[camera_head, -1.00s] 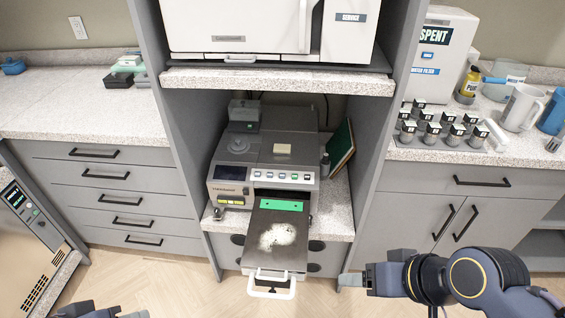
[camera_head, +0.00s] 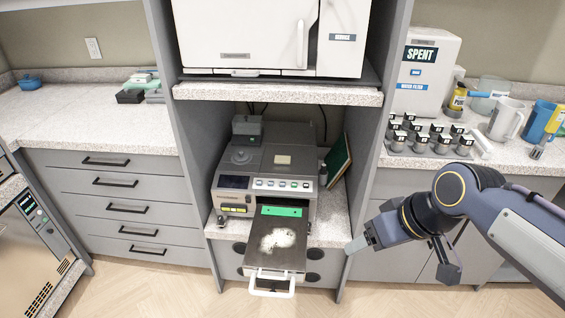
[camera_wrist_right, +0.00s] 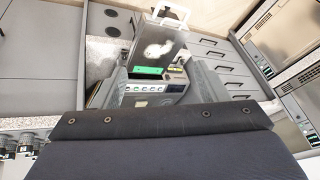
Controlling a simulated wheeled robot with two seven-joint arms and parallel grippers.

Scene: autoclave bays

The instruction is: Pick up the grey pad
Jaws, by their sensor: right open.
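I cannot tell for certain which thing is the grey pad. A small flat pale pad (camera_head: 283,160) lies on top of the grey benchtop machine (camera_head: 265,158). Dark grey flat pieces (camera_head: 130,96) lie with a green and white piece on the left counter. My right gripper (camera_head: 400,265) is open and empty, low in front of the right cabinet, to the right of the machine's pulled-out drawer (camera_head: 262,258) and apart from it. In the right wrist view the machine (camera_wrist_right: 150,98) and drawer show upside down above a dark part of my gripper. My left gripper is out of view.
The machine sits in a bay under a shelf (camera_head: 280,95) bearing a white unit. A dark green panel (camera_head: 338,157) leans inside at the right. The drawer handle (camera_head: 271,291) sticks out. Vials (camera_head: 432,137), jugs and a SPENT box (camera_head: 425,68) crowd the right counter.

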